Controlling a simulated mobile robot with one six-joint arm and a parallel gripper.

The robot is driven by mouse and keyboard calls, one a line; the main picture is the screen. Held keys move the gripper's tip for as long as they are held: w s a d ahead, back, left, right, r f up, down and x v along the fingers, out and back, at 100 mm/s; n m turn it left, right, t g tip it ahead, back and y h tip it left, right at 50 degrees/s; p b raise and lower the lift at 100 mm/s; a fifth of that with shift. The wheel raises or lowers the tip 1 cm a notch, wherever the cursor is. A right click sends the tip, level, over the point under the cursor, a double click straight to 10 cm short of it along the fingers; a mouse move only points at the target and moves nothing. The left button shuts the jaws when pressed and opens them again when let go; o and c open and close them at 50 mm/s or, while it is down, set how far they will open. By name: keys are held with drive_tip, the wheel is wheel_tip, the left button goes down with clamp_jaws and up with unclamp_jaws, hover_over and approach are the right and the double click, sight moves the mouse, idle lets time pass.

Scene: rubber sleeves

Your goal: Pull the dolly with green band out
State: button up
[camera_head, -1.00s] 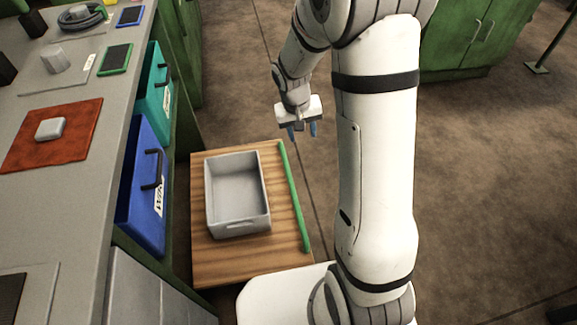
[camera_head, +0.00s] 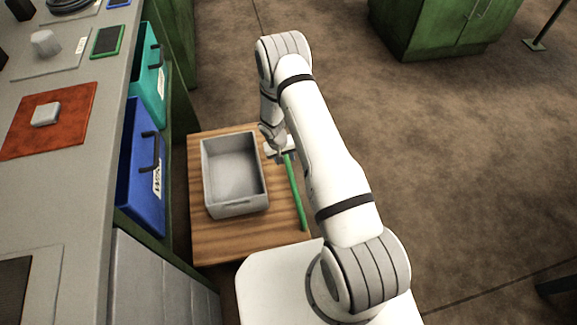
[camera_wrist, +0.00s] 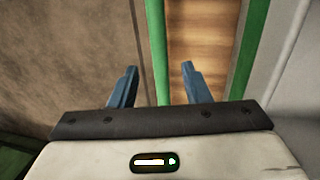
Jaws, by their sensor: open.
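The dolly (camera_head: 205,248) has a wooden deck and stands on the floor beside the workbench. A green band (camera_head: 297,200) runs along its right edge. My gripper (camera_head: 283,158) is over the far end of this band, with its fingertips partly hidden in the head view. In the wrist view my gripper (camera_wrist: 158,78) is open, with blue fingers apart. A green strip (camera_wrist: 157,45) shows between the fingers, with wood (camera_wrist: 200,40) to its right. I cannot tell whether the fingers touch it.
A grey bin (camera_head: 240,209) sits on the dolly deck. Blue (camera_head: 140,185) and teal (camera_head: 152,85) drawers stick out of the workbench at left. A green cabinet (camera_head: 420,45) stands at the back right. The floor right of my arm is mostly clear.

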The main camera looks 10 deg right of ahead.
sight(288, 167)
drive_tip(key=f+b, duration=0.1)
drive_tip(key=f, duration=0.2)
drive_tip(key=d+f, duration=0.1)
drive_tip(key=f, duration=0.2)
drive_tip(key=shift+d+f+b, duration=0.1)
drive_tip(key=shift+b, duration=0.25)
clamp_jaws()
